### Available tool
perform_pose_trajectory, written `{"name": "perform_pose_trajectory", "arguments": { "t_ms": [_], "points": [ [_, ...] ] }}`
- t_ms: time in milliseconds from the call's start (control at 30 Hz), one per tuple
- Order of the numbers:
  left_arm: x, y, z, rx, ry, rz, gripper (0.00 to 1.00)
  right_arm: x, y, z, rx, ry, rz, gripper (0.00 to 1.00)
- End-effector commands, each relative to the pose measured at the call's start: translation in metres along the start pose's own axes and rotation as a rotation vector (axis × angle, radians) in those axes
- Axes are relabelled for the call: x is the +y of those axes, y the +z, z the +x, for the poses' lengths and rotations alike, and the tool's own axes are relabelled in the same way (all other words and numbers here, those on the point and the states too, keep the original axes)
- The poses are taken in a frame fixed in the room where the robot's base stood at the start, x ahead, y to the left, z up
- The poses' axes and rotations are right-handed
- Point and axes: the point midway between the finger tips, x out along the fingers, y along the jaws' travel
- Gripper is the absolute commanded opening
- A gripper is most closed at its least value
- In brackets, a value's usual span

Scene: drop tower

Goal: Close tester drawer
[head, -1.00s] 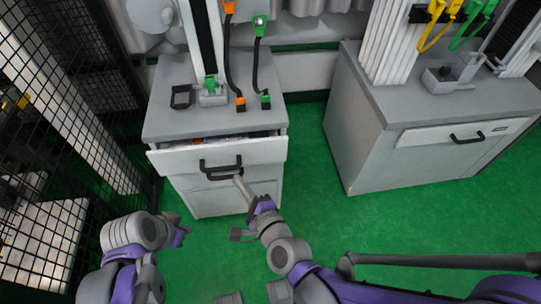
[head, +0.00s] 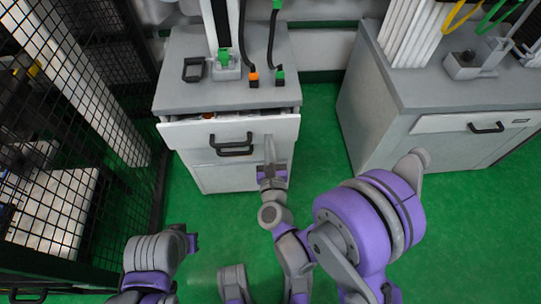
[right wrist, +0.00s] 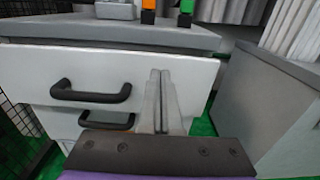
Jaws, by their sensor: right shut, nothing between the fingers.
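The tester drawer (head: 185,136) is the white top drawer of the left grey cabinet. It stands slightly open, with a narrow gap showing dark and orange contents under the countertop. Its black handle (head: 231,141) also shows in the right wrist view (right wrist: 90,92). My right gripper (head: 269,142) is shut and empty, its fingertips at the drawer front to the right of the handle. In the right wrist view its fingers (right wrist: 160,80) stand in front of the white panel; whether they touch it I cannot tell. My left gripper (head: 192,243) is low at the left, away from the cabinet; its jaws are unclear.
A second grey cabinet (head: 385,110) with a closed drawer stands at the right. A black mesh fence (head: 110,150) runs along the left. A black bracket (head: 193,69) and a green-clamped fixture (head: 225,62) are on the left countertop. Green floor (head: 320,125) lies between the cabinets.

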Motion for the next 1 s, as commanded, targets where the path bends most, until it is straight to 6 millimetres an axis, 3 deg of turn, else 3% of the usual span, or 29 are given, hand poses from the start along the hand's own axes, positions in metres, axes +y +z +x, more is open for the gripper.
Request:
{"name": "perform_pose_trajectory", "arguments": {
  "t_ms": [100, 300, 800, 1000],
  "points": [
    [0.000, 0.001, 0.003, -0.001, 0.000, 0.000, 0.00, 0.000, -0.001, 0.023, 0.001, -0.001, -0.002, 0.00],
    [0.000, 0.001, 0.005, -0.001, 0.000, 0.000, 0.00, 0.000, -0.001, 0.045, 0.001, 0.000, -0.003, 0.00],
    [0.000, 0.001, 0.005, -0.001, 0.000, 0.000, 0.00, 0.000, -0.001, 0.053, 0.001, 0.001, -0.002, 0.00],
    [0.000, 0.001, 0.004, -0.001, 0.000, 0.000, 0.00, 0.000, 0.000, 0.081, 0.000, -0.002, -0.003, 0.00]
  ]
}}
